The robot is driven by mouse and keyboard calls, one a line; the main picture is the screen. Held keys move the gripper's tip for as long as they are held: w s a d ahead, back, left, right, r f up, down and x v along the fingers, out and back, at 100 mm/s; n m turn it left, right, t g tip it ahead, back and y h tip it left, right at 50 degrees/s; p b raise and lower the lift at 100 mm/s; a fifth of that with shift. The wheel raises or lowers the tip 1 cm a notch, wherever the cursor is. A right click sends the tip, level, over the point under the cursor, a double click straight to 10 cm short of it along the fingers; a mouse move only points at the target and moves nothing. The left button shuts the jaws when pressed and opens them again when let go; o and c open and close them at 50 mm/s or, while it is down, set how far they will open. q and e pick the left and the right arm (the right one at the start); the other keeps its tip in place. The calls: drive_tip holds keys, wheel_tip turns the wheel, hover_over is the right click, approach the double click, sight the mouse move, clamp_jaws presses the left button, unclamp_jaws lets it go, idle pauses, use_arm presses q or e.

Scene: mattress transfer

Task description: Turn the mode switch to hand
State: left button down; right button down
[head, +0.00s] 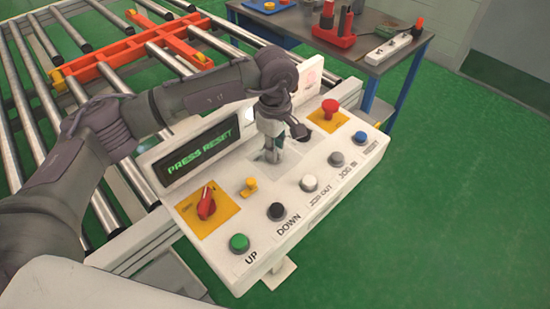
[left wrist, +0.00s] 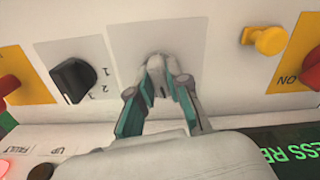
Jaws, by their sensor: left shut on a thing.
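The control panel (head: 238,263) stands in front of the roller conveyor. My left gripper (head: 272,155) reaches down onto a pale plate in the middle of the panel. In the left wrist view its teal-lined fingers (left wrist: 160,84) are shut on a small pale switch (left wrist: 157,61), which I take to be the mode switch. The fingers hide most of it, and I cannot read its position or any label. A black selector knob (left wrist: 73,80) marked with numbers sits beside it, apart from the gripper. My right gripper is not in view.
Panel controls nearby include a red emergency stop (head: 330,107), a yellow button (head: 250,187), a red rotary switch (head: 206,205) and a row of push buttons. The display (head: 197,152) reads PRESS RESET. A table (head: 376,67) with tools stands behind; green floor is clear at right.

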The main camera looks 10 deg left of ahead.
use_arm(q)
drive_tip(key=shift+m+b, duration=1.2)
drive_tip(key=shift+b, duration=0.15)
drive_tip(key=c, duration=1.1)
unclamp_jaws()
wheel_tip(320, 180, up, 12)
drive_tip(key=shift+r, duration=0.1)
